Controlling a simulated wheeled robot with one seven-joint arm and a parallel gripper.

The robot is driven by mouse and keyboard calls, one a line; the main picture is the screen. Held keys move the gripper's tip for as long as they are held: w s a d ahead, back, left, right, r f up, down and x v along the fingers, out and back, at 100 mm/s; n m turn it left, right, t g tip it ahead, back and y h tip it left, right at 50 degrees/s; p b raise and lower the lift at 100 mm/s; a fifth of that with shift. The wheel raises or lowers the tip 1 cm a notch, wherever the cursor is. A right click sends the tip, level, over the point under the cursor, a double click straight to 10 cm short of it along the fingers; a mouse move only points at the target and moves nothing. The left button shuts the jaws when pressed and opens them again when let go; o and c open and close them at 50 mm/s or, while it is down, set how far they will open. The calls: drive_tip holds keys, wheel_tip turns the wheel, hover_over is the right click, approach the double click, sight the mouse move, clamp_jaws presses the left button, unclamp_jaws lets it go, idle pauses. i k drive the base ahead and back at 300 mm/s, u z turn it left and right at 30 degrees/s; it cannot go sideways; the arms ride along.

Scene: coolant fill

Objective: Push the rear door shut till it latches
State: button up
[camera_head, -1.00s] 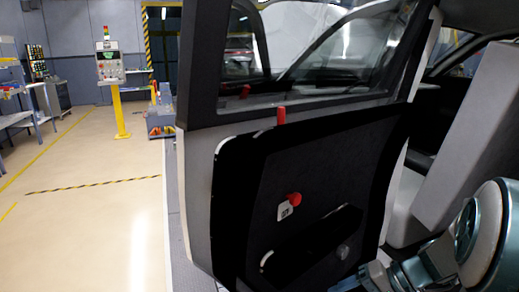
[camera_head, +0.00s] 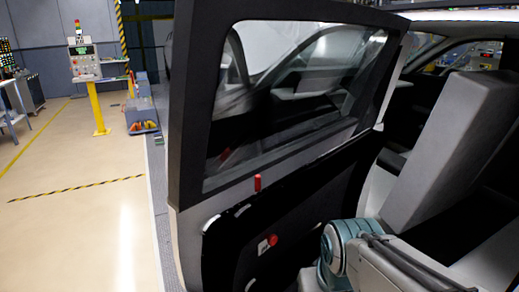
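The rear door (camera_head: 192,140) stands open in the middle of the head view, with its dark inner panel and window frame toward me. A red lock pin (camera_head: 258,183) sticks up at the window sill. A red knob (camera_head: 272,240) with a small white tag is on the inner panel. My arm shows at the lower right, in front of the door's lower panel. My gripper is out of the picture, so I cannot see whether it touches the door.
A grey seat (camera_head: 440,150) fills the door opening at the right. A control panel on a yellow post (camera_head: 97,108) and a blue-grey cart (camera_head: 141,112) stand at the back left. The floor (camera_head: 75,225) at the left is clear.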

sight(219, 228)
drive_tip(key=u, duration=0.45)
drive_tip(key=k, duration=1.15)
drive_tip(key=u, duration=1.3)
drive_tip(key=i, duration=1.5)
drive_tip(key=z, duration=0.9)
drive_tip(key=i, duration=0.3)
drive_tip(key=z, duration=0.25)
